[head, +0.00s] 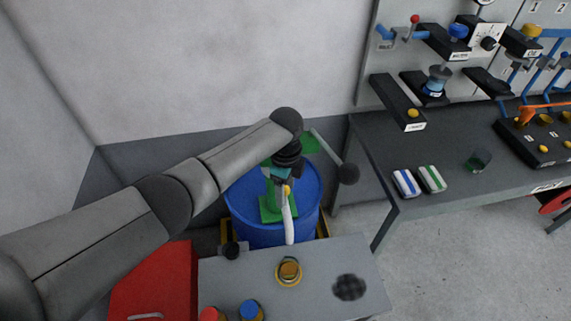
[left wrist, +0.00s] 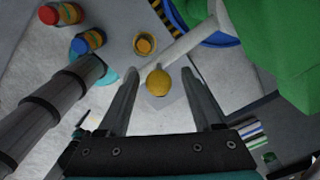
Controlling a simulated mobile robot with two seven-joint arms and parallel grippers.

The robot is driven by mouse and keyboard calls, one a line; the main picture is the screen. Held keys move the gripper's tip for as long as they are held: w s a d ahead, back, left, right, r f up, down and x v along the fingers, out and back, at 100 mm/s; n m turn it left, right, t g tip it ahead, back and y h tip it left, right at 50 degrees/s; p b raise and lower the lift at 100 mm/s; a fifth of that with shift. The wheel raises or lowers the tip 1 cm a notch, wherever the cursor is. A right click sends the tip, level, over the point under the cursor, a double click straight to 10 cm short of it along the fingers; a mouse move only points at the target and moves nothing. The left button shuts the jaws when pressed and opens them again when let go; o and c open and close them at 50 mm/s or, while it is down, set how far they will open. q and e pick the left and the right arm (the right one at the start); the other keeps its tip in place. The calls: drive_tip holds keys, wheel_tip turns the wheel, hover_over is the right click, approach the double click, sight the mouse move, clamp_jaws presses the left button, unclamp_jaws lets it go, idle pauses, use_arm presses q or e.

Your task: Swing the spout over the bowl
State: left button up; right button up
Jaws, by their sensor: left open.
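The white spout (head: 289,222) comes off a green pump (head: 270,208) on a blue drum (head: 243,205) and carries a yellow knob (head: 286,190). Its free end points toward the grey table. The bowl (head: 289,270), brass-coloured, stands on that table just past the spout's end in the head view. In the left wrist view the spout (left wrist: 185,42) passes beside the bowl (left wrist: 145,44), not across it. My left gripper (head: 285,184) is open at the knob. In the left wrist view the knob (left wrist: 159,82) shows between the fingers; contact is not visible. My right gripper is out of view.
Red-topped (head: 211,314) and blue-topped (head: 250,309) jars stand at the table's front. A dark round mesh (head: 349,287) lies right of the bowl. A red cabinet (head: 160,280) is on the left. A workbench (head: 440,205) with fixtures fills the right.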

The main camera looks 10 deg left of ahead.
use_arm(q)
wheel_tip(320, 180, up, 14)
drive_tip(key=shift+f, duration=0.15)
idle(0.6)
